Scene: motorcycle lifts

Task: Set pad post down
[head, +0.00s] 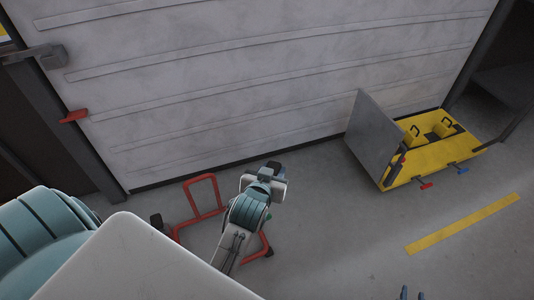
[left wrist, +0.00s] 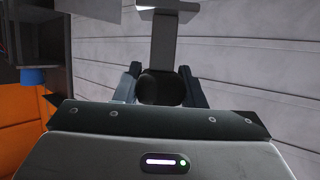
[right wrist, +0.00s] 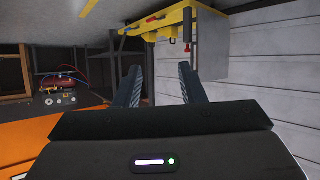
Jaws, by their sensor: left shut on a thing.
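My left gripper (head: 275,170) is shut above the floor near the garage door, beside a red tubular stand (head: 203,193). In the left wrist view, its fingers (left wrist: 160,88) close on a dark round part, which seems to belong to the pad post (left wrist: 165,40).
A yellow lift (head: 440,152) with a raised grey panel (head: 375,138) stands on the right by the grey ribbed door (head: 260,75). A yellow line (head: 462,224) marks the floor. The floor between the red stand and the lift is clear. A red compressor-like thing (right wrist: 60,85) stands far off.

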